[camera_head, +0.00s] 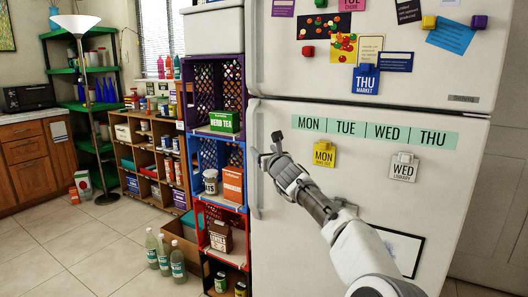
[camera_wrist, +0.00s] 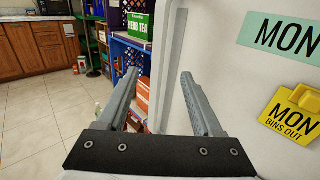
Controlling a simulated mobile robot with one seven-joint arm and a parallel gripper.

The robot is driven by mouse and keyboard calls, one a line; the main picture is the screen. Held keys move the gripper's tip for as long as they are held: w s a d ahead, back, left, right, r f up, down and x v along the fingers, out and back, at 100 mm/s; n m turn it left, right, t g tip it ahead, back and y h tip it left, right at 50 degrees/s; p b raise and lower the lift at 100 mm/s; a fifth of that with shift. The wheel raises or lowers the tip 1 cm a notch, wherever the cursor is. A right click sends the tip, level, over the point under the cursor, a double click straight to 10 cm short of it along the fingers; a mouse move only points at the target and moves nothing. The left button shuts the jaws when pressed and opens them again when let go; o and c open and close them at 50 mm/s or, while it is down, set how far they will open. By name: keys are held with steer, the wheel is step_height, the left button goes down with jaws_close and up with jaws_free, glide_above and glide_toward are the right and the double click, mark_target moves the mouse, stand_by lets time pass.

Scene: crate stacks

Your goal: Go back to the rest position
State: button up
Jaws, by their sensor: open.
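My gripper (camera_head: 266,154) is raised in front of the white fridge (camera_head: 290,235), near the left edge of its lower door. In the wrist view my gripper (camera_wrist: 158,82) has its two fingers spread apart with nothing between them. The fingers point toward the fridge's left edge and the crate stack beside it. My arm reaches in from the lower right of the head view. No object is held.
The crate stack (camera_head: 240,75) holds a green herb tea box (camera_head: 224,121) and jars. A weekday strip (camera_head: 375,131), a yellow MON clip (camera_head: 324,154) and a WED clip (camera_head: 403,167) are on the fridge. Bottles (camera_head: 178,262) stand on the open floor (camera_head: 75,255).

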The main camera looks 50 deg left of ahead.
stand_by(0.3)
steer(key=s+d+r+n+g, duration=0.2)
steer(key=s+d+r+n, duration=0.1)
steer(key=d+r+n, duration=1.15)
steer(key=s+d+f+n+h, duration=0.3)
steer(key=d+f, duration=0.1)
steer(key=d, duration=1)
steer(key=s+d+f+n+t+h, duration=0.1)
steer(key=s+d+f+n+h, duration=0.2)
steer(key=d, duration=1)
steer(key=s+d+f+n+h, duration=0.2)
steer(key=s+d+f+h, duration=0.3)
steer(key=d, duration=0.9)
steer(key=s+d+f+g+h, duration=0.1)
steer(key=s+d+f+h, duration=0.1)
steer(key=s+d+f, duration=0.35)
steer(key=s+d+f+h, duration=0.1)
steer(key=s+d+f, duration=0.2)
steer(key=d, duration=0.5)
steer(key=s+d+f+g+h, duration=0.1)
steer(key=s+d+f+h, duration=0.1)
steer(key=s+d+f, duration=0.4)
step_height(320, 180, up, 26)
steer(key=w+p, duration=0.2)
steer(key=p, duration=2.1)
steer(key=shift+d+f+n, duration=0.2)
steer(key=shift+f+n, duration=0.05)
steer(key=shift+n, duration=0.2)
